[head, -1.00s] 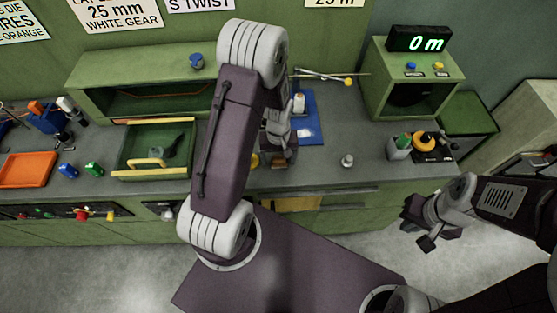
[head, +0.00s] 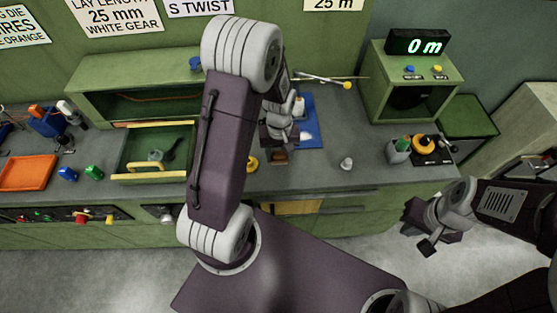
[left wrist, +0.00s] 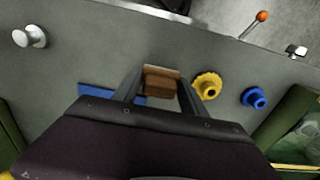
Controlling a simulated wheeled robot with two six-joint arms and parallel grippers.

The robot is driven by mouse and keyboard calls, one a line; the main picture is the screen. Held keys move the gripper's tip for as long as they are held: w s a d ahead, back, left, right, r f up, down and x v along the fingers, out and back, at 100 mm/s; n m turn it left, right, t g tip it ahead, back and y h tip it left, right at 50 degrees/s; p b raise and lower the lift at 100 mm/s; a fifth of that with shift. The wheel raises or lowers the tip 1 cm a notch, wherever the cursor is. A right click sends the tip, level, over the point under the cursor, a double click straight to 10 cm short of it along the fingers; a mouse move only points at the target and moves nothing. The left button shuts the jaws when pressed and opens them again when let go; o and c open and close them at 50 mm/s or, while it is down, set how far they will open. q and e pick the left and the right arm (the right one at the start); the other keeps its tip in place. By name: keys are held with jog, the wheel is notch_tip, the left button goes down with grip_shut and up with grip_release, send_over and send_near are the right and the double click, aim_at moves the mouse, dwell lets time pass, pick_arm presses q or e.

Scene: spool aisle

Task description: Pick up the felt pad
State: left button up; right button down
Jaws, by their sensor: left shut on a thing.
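The felt pad (left wrist: 160,82) looks like a small brown block with a paler tan strip along its far edge. In the left wrist view it sits between the two fingers of my left gripper (left wrist: 158,90), which is shut on it. In the head view the pad (head: 279,157) shows just below my left gripper (head: 279,147), low over the grey worktop near its front edge. Whether it touches the worktop is not clear. My right gripper (head: 421,228) hangs in front of the bench at the right, away from the pad; its jaw opening is unclear.
A blue mat (head: 311,140) lies behind the left gripper. A yellow knob-like wheel (left wrist: 207,86) and a blue one (left wrist: 255,97) are beside the pad. A metal knob (head: 346,163) stands to the right. A green drawer (head: 127,166) is at the left.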

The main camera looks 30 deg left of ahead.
pick_arm(q)
jog(key=s+d+r, duration=0.1)
jog(key=d+r, duration=0.5)
jog(key=d, duration=0.5)
jog(key=shift+d+r, duration=0.25)
jog(key=shift+r, duration=0.05)
